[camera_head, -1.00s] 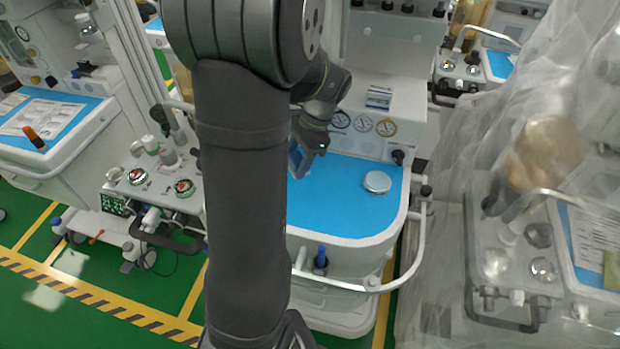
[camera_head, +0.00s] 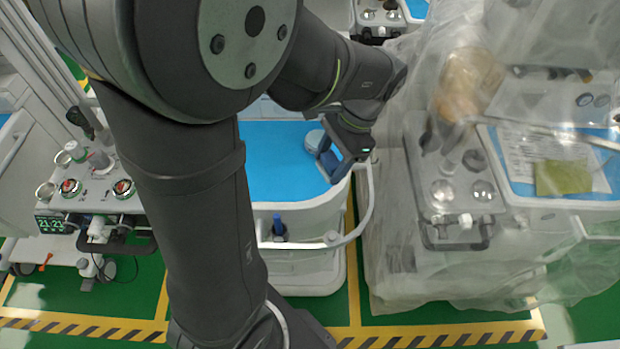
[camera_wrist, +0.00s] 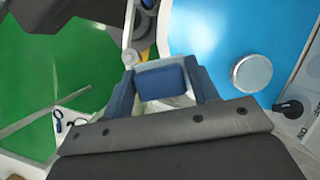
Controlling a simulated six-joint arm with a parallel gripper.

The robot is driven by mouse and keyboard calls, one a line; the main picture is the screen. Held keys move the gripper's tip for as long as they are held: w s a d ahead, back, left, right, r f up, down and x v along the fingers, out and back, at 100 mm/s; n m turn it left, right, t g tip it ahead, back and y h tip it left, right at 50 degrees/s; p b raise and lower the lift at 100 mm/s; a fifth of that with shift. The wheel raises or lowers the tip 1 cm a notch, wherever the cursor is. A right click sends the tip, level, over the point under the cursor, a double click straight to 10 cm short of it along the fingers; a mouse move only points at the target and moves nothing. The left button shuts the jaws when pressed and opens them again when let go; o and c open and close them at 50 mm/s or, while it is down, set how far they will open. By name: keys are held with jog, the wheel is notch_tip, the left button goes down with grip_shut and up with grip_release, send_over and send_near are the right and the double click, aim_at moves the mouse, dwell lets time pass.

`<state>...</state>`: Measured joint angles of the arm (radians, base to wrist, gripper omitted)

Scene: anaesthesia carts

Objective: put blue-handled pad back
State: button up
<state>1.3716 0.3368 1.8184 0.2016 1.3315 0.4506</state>
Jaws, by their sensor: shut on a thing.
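My gripper (camera_head: 340,162) is above the right front edge of the middle cart's blue top (camera_head: 262,165). In the wrist view its two blue fingers (camera_wrist: 163,84) are shut on a blue block, the handle of the blue-handled pad (camera_wrist: 162,80). In the head view I cannot tell the pad from the blue fingers. Another blue-handled thing (camera_head: 278,226) stands upright at the cart's front.
A round silver-lidded thing (camera_wrist: 252,72) sits on the blue top, close to my gripper; it also shows in the head view (camera_head: 314,140). A white rail (camera_head: 369,200) curves around the cart's front right. A plastic-draped cart (camera_head: 400,240) stands close on the right.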

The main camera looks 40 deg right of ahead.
jog(key=s, duration=0.5)
send_over(304, 182)
jog(key=d, duration=0.1)
jog(key=shift+m, duration=0.4)
jog(key=f, duration=0.6)
jog(key=shift+s+d+f, duration=0.2)
jog(key=shift+s+f, duration=0.1)
jog(key=shift+f, duration=1.95)
jog(key=shift+f, duration=0.1)
jog(key=o, duration=0.9)
jog(key=shift+o, duration=0.2)
jog(key=v, duration=1.2)
jog(key=shift+s, duration=0.2)
